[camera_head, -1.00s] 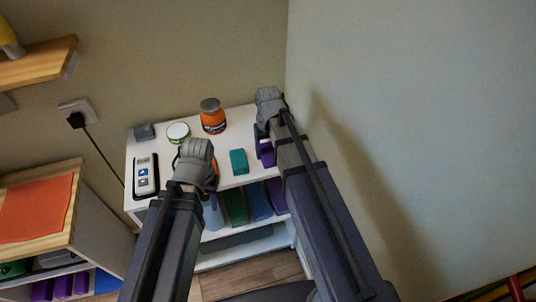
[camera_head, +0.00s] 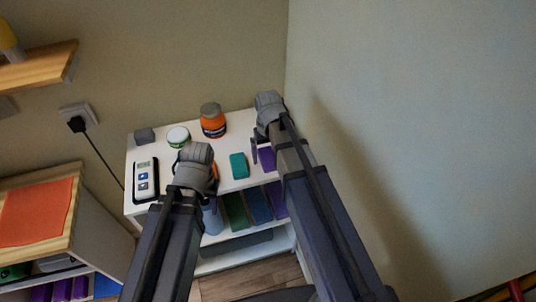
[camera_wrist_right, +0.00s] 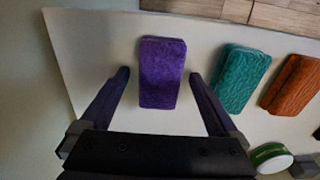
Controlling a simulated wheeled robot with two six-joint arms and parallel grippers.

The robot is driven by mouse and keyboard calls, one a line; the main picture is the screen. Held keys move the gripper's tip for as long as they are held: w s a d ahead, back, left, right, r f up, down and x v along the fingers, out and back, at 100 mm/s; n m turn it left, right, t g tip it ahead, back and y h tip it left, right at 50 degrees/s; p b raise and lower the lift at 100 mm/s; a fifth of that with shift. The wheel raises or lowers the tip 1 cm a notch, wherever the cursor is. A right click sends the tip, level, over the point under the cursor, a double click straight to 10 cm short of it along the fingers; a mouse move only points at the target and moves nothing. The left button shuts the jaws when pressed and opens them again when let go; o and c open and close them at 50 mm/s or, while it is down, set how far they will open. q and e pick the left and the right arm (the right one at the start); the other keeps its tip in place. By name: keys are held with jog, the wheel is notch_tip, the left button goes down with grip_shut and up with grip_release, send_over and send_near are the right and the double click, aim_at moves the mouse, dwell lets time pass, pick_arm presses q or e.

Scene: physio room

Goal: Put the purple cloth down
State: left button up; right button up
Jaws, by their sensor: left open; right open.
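The purple cloth (camera_head: 267,158) is a folded block lying flat on the white shelf unit's top (camera_head: 228,178), near its right end. In the right wrist view the cloth (camera_wrist_right: 162,72) lies between the spread fingers of my right gripper (camera_wrist_right: 160,76), with a gap on each side. My right gripper (camera_head: 262,148) is open around the cloth and partly hides it in the head view. My left gripper (camera_head: 202,178) is over the front middle of the top; its fingers are mostly hidden by its own arm.
A teal cloth (camera_head: 239,166) lies left of the purple one. An orange cloth (camera_wrist_right: 292,85) is beyond it. An orange jar (camera_head: 213,122), a white-and-green tub (camera_head: 178,136), a small grey block (camera_head: 145,135) and a white device (camera_head: 146,180) stand on the top. A wall is close on the right.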

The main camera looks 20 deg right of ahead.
aim_at(268, 156)
notch_tip(268, 156, up, 12)
jog(key=p, duration=1.2)
pick_arm(q)
notch_tip(268, 156, up, 12)
pick_arm(e)
jog(key=s+a+n+h, duration=0.1)
jog(key=s+a+n, duration=0.2)
jog(key=s+a, duration=0.7)
jog(key=s, duration=0.4)
jog(key=shift+a, duration=0.25)
jog(key=shift+s, duration=0.1)
